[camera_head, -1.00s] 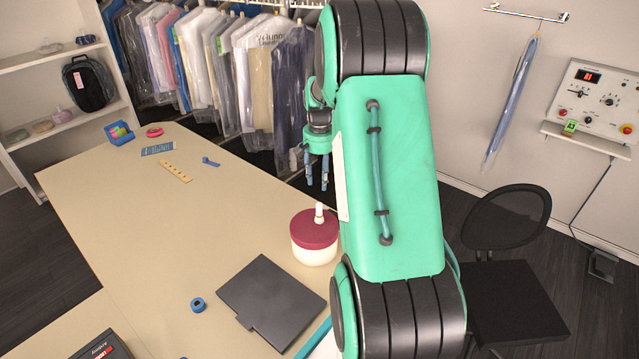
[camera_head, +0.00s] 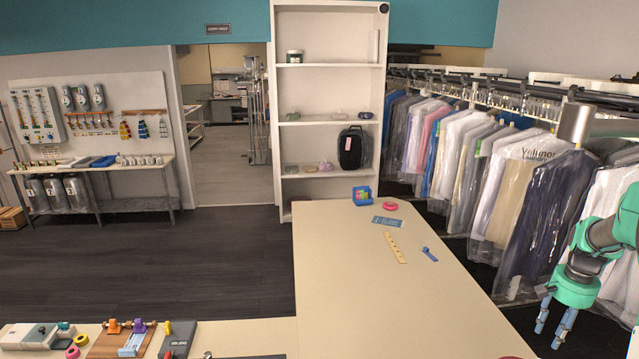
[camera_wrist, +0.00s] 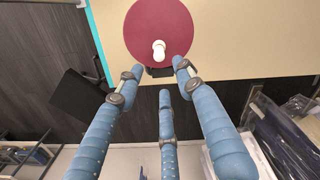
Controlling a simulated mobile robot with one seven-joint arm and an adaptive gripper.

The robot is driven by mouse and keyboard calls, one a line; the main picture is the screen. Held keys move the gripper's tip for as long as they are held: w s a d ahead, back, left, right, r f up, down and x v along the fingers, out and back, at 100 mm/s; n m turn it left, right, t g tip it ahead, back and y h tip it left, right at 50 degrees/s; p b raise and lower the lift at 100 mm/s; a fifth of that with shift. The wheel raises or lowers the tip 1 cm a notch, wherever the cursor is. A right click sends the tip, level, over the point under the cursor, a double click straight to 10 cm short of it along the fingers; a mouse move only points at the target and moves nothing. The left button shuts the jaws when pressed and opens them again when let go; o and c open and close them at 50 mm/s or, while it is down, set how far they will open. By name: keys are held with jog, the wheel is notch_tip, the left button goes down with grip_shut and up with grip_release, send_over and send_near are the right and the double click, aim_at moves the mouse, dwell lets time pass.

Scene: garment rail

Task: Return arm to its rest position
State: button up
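My teal gripper (camera_head: 550,334) hangs at the lower right of the head view, fingers pointing down, beside the table's right edge and in front of the hanging garments. In the wrist view its blue fingers (camera_wrist: 160,77) are spread apart with nothing between them. The round dark-red lid (camera_wrist: 158,30) with a white knob lies beyond the fingertips, apart from them as far as I can tell. Only a sliver of the red lid (camera_head: 518,357) shows at the bottom of the head view. Most of my arm is out of the head view.
The beige table (camera_head: 370,300) runs along my gripper's left. The rail of bagged garments (camera_head: 535,215) stands close behind my gripper. A white shelf (camera_head: 327,100) stands at the table's far end. Open dark floor (camera_head: 150,270) lies to the left.

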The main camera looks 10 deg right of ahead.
jog(key=s+a+r+n+t+h+b, duration=0.1)
jog(key=s+a+r+n+b, duration=0.25)
jog(key=a, duration=1.05)
jog(key=w+a+r+n+t+b, duration=0.15)
jog(key=a+r+b, duration=0.35)
jog(key=a, duration=0.9)
jog(key=s+a+f+n+t+b, duration=0.1)
jog(key=s+a+f+n+b, duration=0.1)
jog(key=s+a, duration=0.7)
jog(key=s+a+f+n+t+y+b, duration=0.1)
jog(key=s+a+f+n+t+b, duration=0.1)
jog(key=s+a, duration=0.7)
jog(key=shift+a+n+b, duration=0.6)
jog(key=shift+n+b, duration=0.05)
jog(key=shift+n, duration=0.05)
jog(key=shift+f, duration=0.1)
